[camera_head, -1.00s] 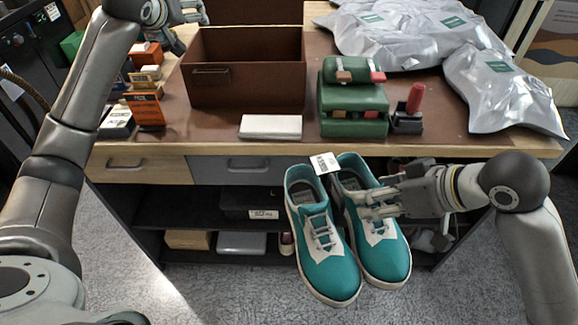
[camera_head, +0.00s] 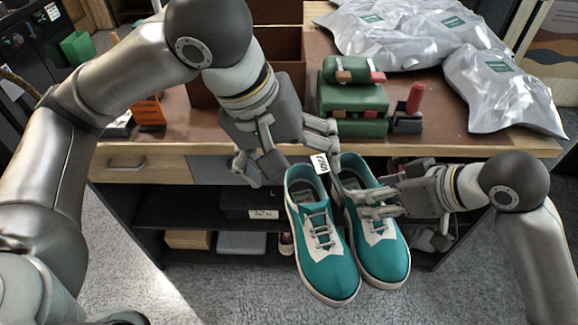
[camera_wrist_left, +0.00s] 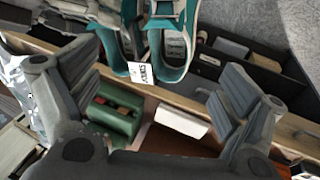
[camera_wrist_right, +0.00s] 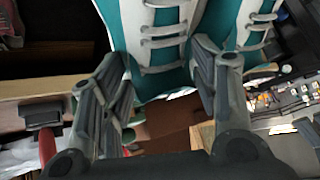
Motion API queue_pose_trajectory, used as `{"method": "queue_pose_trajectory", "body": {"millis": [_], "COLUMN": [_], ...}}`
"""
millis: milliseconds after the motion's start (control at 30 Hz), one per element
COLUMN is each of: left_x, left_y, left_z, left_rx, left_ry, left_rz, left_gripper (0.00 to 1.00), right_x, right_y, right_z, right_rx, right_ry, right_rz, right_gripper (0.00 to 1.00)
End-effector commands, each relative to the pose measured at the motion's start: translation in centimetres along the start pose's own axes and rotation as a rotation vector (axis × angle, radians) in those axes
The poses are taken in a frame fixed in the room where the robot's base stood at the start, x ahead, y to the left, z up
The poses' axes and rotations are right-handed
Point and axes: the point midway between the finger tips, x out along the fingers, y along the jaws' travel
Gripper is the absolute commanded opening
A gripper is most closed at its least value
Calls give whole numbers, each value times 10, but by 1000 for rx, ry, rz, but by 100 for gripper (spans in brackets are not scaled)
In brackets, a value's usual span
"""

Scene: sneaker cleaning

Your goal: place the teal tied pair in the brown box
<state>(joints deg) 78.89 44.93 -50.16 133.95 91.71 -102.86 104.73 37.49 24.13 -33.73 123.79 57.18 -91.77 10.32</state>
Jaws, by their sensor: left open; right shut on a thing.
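The teal tied pair (camera_head: 325,245) hangs in front of the table edge, toes toward me, with a white tag (camera_head: 320,164) at the heels. My right gripper (camera_head: 372,203) is shut on the pair from the right side. The pair also fills the top of the right wrist view (camera_wrist_right: 165,45). My left gripper (camera_head: 290,165) is open above and left of the heels. In the left wrist view the shoes (camera_wrist_left: 180,50) are beyond its spread fingers (camera_wrist_left: 155,95). The brown box (camera_head: 278,45) stands on the table behind my left arm, which hides much of it.
A green case (camera_head: 352,100) and a red-handled tool (camera_head: 414,100) stand on the table right of the box. Silver bags (camera_head: 500,88) lie at the right. A white block (camera_wrist_left: 181,119) is near the table edge. Shelves (camera_head: 190,210) are below.

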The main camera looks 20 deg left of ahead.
Motion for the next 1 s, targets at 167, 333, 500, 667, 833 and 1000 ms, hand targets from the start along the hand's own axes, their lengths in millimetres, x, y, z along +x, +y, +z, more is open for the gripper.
{"method": "queue_pose_trajectory", "body": {"millis": [167,333,500,667,833,1000], "left_x": [7,30,64,92,112,120], "left_y": [-6,-8,-8,-9,-10,-10], "left_z": [14,15,15,15,15,15], "left_rx": [3,3,1,3,1,2], "left_ry": [-23,-27,-26,-24,-22,-21], "left_rz": [-36,-37,-36,-35,-34,-33], "left_gripper": [94,94,94,94,94,94], "right_x": [-1,-1,-1,-1,-1,-1], "right_y": [0,0,0,0,0,0], "right_z": [-2,-2,-2,-2,-2,-2], "right_rx": [0,0,0,0,0,0], "right_ry": [5,5,5,5,5,5], "right_rz": [0,0,0,0,0,0], "right_gripper": [0,0,0,0,0,0]}}
